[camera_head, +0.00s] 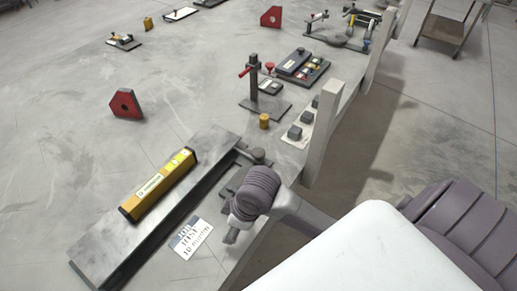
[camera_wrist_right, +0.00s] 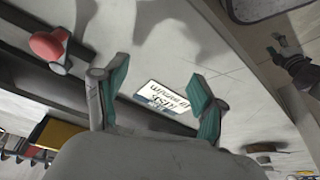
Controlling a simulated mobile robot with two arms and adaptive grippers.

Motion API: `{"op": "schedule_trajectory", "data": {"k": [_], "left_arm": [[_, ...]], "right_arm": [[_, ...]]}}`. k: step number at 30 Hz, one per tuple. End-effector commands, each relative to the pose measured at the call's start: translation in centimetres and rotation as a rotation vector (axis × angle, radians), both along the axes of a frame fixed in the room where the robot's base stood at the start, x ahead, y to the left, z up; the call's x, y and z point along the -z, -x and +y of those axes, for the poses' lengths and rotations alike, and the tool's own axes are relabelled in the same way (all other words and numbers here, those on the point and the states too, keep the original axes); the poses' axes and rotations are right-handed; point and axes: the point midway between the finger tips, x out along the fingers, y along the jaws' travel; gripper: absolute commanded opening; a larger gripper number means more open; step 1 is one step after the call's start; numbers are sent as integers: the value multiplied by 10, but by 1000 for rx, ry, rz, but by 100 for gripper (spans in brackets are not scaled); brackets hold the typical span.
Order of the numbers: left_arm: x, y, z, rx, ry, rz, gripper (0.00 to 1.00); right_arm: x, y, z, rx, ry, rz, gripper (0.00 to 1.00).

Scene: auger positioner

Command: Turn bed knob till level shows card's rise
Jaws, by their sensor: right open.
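The bed is a long grey slab (camera_head: 110,240) lying diagonally on the table. A yellow level (camera_head: 158,185) lies along it; its bubble is too small to read. The white card (camera_head: 192,238) lies beside the bed and seems to read a rise of 10 mm/m; it also shows in the right wrist view (camera_wrist_right: 165,102). A red rounded knob (camera_wrist_right: 46,45) on a grey stem shows there at upper left; I cannot make it out in the head view. My right gripper (camera_wrist_right: 160,72) is open and empty, its teal-padded fingers on either side of the card in that picture. My left gripper is not seen.
A post stand with a red handle (camera_head: 254,80), a small yellow cylinder (camera_head: 264,121) and grey blocks (camera_head: 295,131) stand beyond the bed. A red hexagonal piece (camera_head: 125,103) stands at left. A pale upright post (camera_head: 324,130) rises at the table edge near my right arm.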

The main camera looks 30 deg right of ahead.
Motion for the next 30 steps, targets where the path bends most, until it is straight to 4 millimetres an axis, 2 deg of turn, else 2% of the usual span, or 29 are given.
{"op": "schedule_trajectory", "data": {"k": [1,4,7,11,15,18,23,26,30], "left_arm": [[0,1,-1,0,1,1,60],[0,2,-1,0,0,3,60],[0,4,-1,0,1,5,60],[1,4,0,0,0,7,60],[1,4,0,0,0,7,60],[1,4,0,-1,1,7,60],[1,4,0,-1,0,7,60],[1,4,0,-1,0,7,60],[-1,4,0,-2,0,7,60]], "right_arm": [[-5,-15,-3,-55,23,-5,70],[-14,-41,-11,-177,73,9,70],[-29,-70,-32,-288,140,38,70],[-60,-106,-73,-377,220,90,70],[-102,-134,-122,-410,270,145,70],[-130,-145,-150,-410,279,172,70],[-159,-152,-176,-402,274,195,70],[-163,-153,-181,-402,270,199,70],[-150,-152,-182,-403,268,204,70]]}}
